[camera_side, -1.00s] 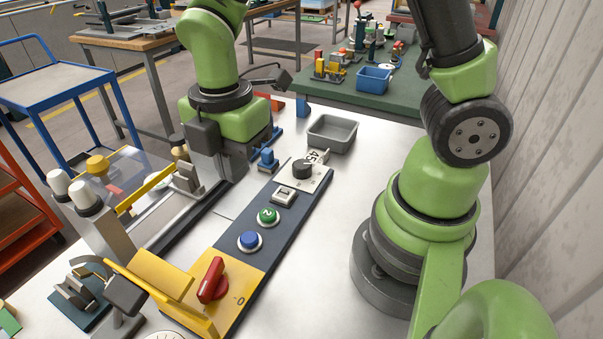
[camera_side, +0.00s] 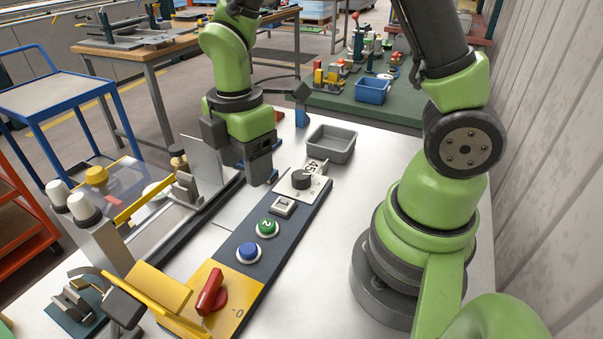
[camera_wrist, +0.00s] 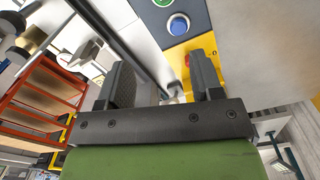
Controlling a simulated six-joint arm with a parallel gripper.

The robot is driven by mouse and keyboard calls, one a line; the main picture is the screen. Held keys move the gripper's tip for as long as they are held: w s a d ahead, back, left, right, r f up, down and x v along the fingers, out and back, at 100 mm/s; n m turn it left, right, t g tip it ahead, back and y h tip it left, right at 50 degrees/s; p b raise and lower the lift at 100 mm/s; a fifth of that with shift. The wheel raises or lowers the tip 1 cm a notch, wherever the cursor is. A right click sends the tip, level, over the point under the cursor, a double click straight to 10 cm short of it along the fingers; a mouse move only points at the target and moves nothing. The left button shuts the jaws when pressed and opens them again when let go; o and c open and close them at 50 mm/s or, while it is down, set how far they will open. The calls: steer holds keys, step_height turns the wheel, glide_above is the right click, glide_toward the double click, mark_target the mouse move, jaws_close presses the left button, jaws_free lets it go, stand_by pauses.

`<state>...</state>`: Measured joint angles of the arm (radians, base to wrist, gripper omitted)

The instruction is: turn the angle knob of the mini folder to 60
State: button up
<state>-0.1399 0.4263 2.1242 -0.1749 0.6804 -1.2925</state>
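The angle knob (camera_side: 301,180) is a dark round knob on a pale plate at the far end of the mini folder's dark control strip (camera_side: 236,240). A small tilted display (camera_side: 315,165) behind it reads 45. My gripper (camera_side: 261,181) points down just left of the knob and apart from it. Its fingertips are hard to make out in the side view. In the wrist view my gripper (camera_wrist: 162,78) has two dark fingers spread wide with nothing between them. The knob is not seen in that view.
Along the strip are a white rocker switch (camera_side: 282,207), a green button (camera_side: 267,228), a blue button (camera_side: 249,252) and a red handle (camera_side: 211,291) on a yellow plate. A grey bin (camera_side: 331,144) stands behind the knob. The table right of the strip is bare.

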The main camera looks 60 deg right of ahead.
steer(key=shift+o, duration=0.5)
steer(key=d+f+m, duration=0.1)
steer(key=d+m, duration=0.5)
steer(key=d, duration=0.2)
steer(key=shift+w+d+f, duration=0.15)
steer(key=shift+d+f, duration=0.05)
steer(key=shift+f, duration=0.1)
steer(key=m, duration=0.6)
glide_above(303, 175)
steer(key=shift+f, duration=0.9)
step_height(303, 175, down, 10)
steer(key=shift+w+r, duration=0.1)
steer(key=shift+r, duration=0.05)
steer(key=c, duration=0.9)
